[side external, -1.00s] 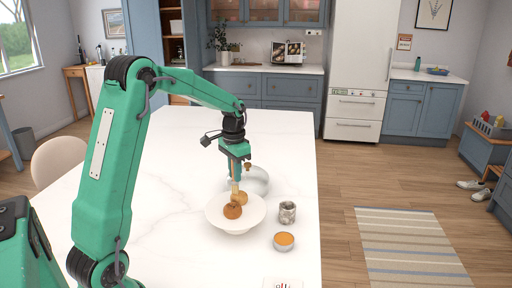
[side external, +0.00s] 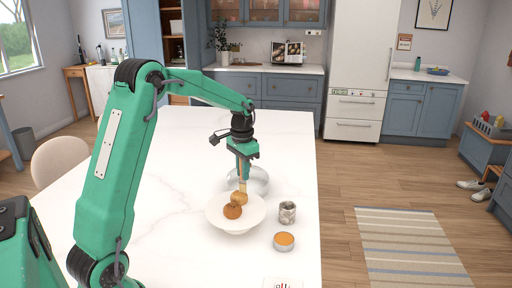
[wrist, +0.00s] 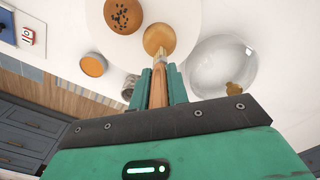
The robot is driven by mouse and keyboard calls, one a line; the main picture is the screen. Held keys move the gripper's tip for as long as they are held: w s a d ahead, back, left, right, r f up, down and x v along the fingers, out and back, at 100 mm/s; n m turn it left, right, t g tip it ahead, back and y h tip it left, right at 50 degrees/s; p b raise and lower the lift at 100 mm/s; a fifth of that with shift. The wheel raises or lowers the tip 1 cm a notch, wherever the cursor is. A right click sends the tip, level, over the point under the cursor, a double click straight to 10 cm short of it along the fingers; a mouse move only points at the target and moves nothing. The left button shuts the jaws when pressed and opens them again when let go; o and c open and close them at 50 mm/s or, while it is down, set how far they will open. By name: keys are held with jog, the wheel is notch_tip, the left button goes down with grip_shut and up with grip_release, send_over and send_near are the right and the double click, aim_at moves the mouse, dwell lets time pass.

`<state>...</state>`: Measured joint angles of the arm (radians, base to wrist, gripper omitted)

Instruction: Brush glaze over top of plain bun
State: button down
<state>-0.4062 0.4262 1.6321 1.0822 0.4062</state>
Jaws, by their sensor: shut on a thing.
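My gripper (side external: 243,177) is shut on a brush with a wooden handle (wrist: 159,85), which points down. The brush's lower end is at the plain golden bun (side external: 239,198); I cannot tell whether it touches. The plain bun also shows in the wrist view (wrist: 159,38), just beyond the brush. A browner bun with dark seeds (wrist: 123,15) sits beside it, nearer the camera in the side view (side external: 232,211). Both are on a white raised plate (side external: 237,224). A round pot of orange glaze (side external: 284,241) stands to the right, also in the wrist view (wrist: 93,65).
A clear glass dome (side external: 260,183) with a brown knob (wrist: 235,88) stands on the white table (side external: 180,190) behind the plate. A grey metal cup (side external: 288,212) stands right of the plate. The table's left part is clear. A card lies at the front edge.

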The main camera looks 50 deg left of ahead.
jog(key=shift+a, duration=0.1)
jog(key=shift+s+a, duration=0.7)
jog(key=shift+a, duration=0.05)
jog(key=shift+w+d+f, duration=0.1)
jog(key=shift+w+d, duration=0.6)
jog(key=shift+d, duration=0.15)
jog(key=shift+a, duration=0.1)
jog(key=shift+s+a, duration=0.75)
jog(key=shift+w+d, duration=0.8)
jog(key=shift+d, duration=0.05)
